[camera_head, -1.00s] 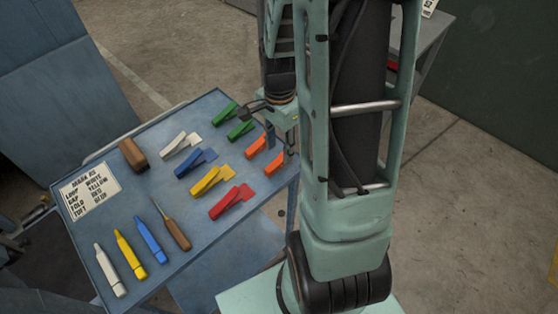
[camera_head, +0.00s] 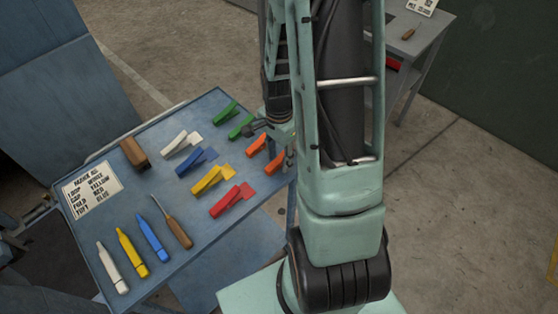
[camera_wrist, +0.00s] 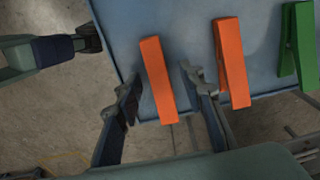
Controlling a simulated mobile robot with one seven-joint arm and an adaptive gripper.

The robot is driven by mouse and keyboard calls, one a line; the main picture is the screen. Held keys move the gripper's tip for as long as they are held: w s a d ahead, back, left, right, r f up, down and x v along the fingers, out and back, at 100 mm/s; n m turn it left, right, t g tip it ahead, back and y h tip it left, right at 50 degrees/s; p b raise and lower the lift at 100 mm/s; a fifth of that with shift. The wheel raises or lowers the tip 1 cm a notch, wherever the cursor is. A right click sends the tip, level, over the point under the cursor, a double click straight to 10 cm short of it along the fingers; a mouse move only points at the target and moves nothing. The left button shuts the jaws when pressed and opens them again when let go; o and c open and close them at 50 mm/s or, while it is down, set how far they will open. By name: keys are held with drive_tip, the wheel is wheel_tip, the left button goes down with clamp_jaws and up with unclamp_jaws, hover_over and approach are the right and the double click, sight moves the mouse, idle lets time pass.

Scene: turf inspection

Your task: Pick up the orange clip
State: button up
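Two orange clips lie at the right edge of the blue table (camera_head: 215,140). In the wrist view, one orange clip (camera_wrist: 158,80) lies between the two fingers of my gripper (camera_wrist: 159,82). The fingers are open, one on each side of this clip, with a gap showing on both sides. How high the fingertips are above the table is hard to tell. The other orange clip (camera_wrist: 231,62) lies just outside the right finger. In the head view the clips (camera_head: 256,145) (camera_head: 275,163) show beside my arm, which partly hides the gripper.
Green (camera_head: 241,127), white (camera_head: 182,144), blue, yellow and red (camera_head: 232,200) clips lie nearby on the table. Several markers (camera_head: 132,253), an awl-like tool, a brown block (camera_head: 134,152) and a label card (camera_head: 92,190) are at left. A grey table (camera_head: 415,45) stands behind.

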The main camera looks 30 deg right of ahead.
clamp_jaws()
drive_tip(key=shift+r, duration=0.15)
